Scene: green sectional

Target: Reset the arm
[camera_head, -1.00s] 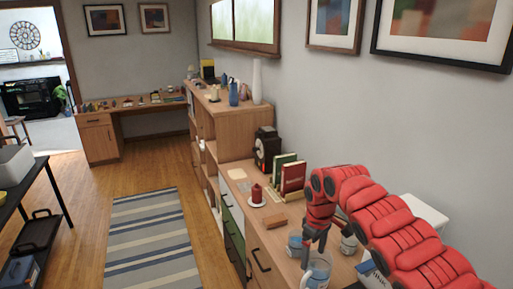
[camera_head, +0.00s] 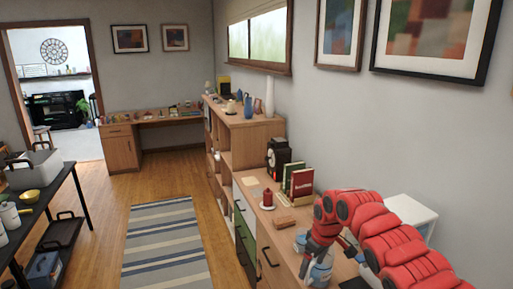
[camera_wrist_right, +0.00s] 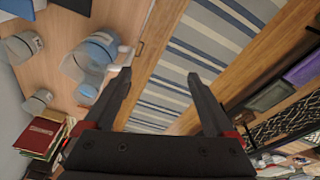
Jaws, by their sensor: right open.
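My red right arm (camera_head: 395,240) reaches in from the lower right in the head view, bent over the wooden cabinet. My right gripper (camera_head: 308,266) points down near the cabinet's front edge, beside a blue-and-white mug (camera_head: 321,272). In the right wrist view the gripper (camera_wrist_right: 160,73) has its two dark fingers wide apart, with nothing between them. The striped rug and floor show beyond them. My left gripper is not in view.
On the cabinet (camera_head: 257,206) stand a red candle (camera_head: 267,197), books (camera_head: 299,181) and a dark coffee machine (camera_head: 279,157). Jars (camera_wrist_right: 22,47) stand near the mug. A black table (camera_head: 40,197) is at the left. The striped rug (camera_head: 163,240) lies on clear floor between.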

